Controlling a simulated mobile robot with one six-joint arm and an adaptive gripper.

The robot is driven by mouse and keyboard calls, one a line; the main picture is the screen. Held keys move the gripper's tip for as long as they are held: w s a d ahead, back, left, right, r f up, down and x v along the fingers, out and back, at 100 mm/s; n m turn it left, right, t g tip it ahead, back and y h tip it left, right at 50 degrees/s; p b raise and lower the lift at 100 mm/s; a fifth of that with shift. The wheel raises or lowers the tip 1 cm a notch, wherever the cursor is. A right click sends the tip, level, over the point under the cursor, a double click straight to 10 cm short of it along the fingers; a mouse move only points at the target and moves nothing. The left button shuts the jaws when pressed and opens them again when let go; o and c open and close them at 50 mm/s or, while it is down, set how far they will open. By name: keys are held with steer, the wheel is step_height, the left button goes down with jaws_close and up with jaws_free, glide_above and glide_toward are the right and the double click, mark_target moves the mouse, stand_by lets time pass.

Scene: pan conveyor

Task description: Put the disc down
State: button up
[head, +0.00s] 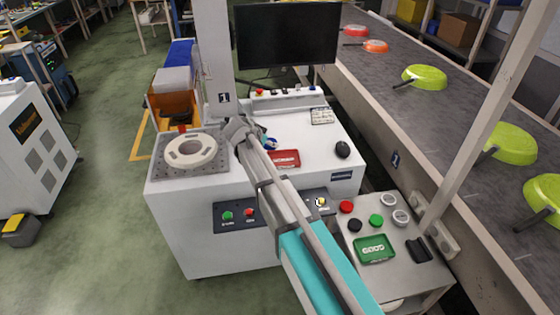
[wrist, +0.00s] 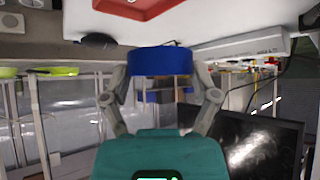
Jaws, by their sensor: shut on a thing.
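In the wrist view a blue disc (wrist: 165,62) sits between the two fingers of my gripper (wrist: 160,80), which is shut on it. The disc is held clear, with the worktop upside down behind it. In the head view my arm hides most of the gripper; a small blue patch (head: 270,143) beside the arm is probably the disc. A red tray (head: 285,158) lies on the white worktop (head: 318,150) just right of the arm. A green tray (head: 374,249) lies on the lower side table among several small discs.
A monitor (head: 286,36) stands at the back of the worktop, and a black mouse (head: 343,149) lies at its right. A pale ring fixture (head: 190,149) sits on a grey plate at the left. A post and the conveyor (head: 450,120) with several pans bound the right side.

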steer(key=b, duration=0.5)
glide_above(287, 158)
steer(key=s+a, duration=0.2)
steer(key=a, duration=0.1)
steer(key=f, duration=0.5)
steer(key=shift+s+d+f, duration=0.15)
steer(key=shift+d+f, duration=0.1)
steer(key=shift+d+f+b, duration=0.3)
steer(key=shift+f+b, duration=0.15)
steer(key=shift+f, duration=0.05)
steer(key=shift+w+f+b, duration=0.2)
steer(key=shift+f+b, duration=1.3)
steer(key=shift+f, duration=0.1)
steer(key=o, duration=1.1)
steer(key=shift+c, duration=0.2)
